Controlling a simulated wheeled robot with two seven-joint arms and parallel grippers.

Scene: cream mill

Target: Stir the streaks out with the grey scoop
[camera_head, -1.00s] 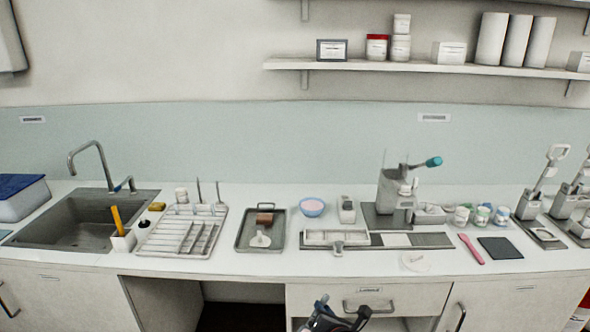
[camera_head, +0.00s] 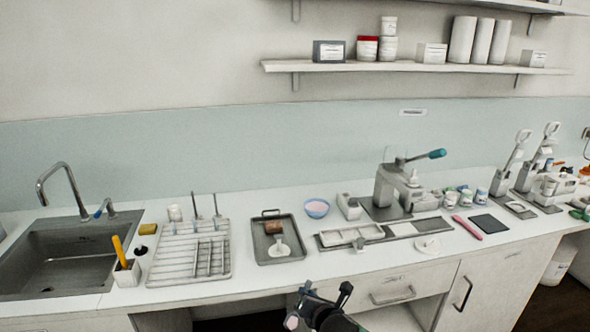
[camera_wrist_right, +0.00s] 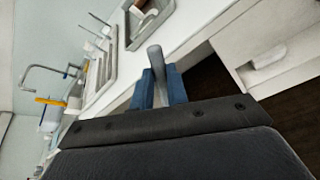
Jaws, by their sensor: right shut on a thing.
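My right gripper (camera_head: 324,297) is low at the bottom of the head view, in front of the counter and away from the bowl. In the right wrist view its blue fingers (camera_wrist_right: 160,84) are shut on a grey rod-like handle, which I take to be the grey scoop (camera_wrist_right: 156,58). A small pinkish end shows beside the gripper in the head view; I cannot tell whether it is the scoop's. My left gripper is not in view.
Left of the bowl is a grey tray (camera_head: 262,257) with a brown block and a white item. A lever press (camera_head: 388,187) and a white mould (camera_head: 352,235) stand to the right. A drying rack (camera_head: 165,268) and sink (camera_head: 50,262) lie further left. The counter's front edge is nearest me.

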